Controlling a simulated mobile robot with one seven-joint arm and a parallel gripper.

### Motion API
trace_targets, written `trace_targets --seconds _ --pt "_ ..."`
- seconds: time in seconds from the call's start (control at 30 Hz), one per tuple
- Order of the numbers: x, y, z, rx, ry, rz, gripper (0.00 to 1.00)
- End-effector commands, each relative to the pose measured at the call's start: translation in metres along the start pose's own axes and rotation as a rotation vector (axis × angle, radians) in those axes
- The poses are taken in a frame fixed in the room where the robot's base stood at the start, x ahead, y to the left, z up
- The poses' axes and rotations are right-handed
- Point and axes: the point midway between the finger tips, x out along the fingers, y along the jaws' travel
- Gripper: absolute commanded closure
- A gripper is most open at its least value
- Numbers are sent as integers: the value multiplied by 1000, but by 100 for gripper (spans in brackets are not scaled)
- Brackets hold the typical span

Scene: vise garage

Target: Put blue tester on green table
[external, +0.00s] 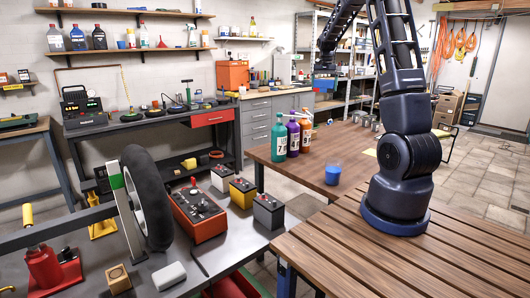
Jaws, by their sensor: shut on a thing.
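My arm rises from its base on the slatted wooden table, leaves the top of the picture and comes down again further back. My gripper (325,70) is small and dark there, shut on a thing. A small blue shape (325,86) shows right under it and appears to be the blue tester, though its details are too small to make out. The fingers cannot be told apart. I cannot pick out a clearly green table in this view.
A brown table (300,178) holds several coloured bottles (293,138), a blue cup (333,175) and metal cans. On the left, a grey bench (200,245) carries a wheel (147,198), a red-and-black device (199,211) and batteries. Shelving (362,62) stands behind my gripper. Tiled floor at right is open.

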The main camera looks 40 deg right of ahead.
Motion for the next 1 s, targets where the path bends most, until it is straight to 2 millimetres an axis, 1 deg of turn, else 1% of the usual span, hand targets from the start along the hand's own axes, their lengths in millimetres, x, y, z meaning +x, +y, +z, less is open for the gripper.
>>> trace_targets --seconds 0.03,0.1,0.2,0.4,0.53,0.57,0.6,1.0 --pt "0 21 -12 63 0 0 33" --pt "0 44 -25 142 1 0 33" --pt "-1 74 -40 241 1 0 33" --pt "-1 115 -57 375 2 -1 33" --pt "-1 136 -65 443 2 -1 33" --pt "0 140 -66 455 1 -1 33" --pt "11 137 -65 449 -2 1 33" --pt "92 136 -65 445 -1 1 33"
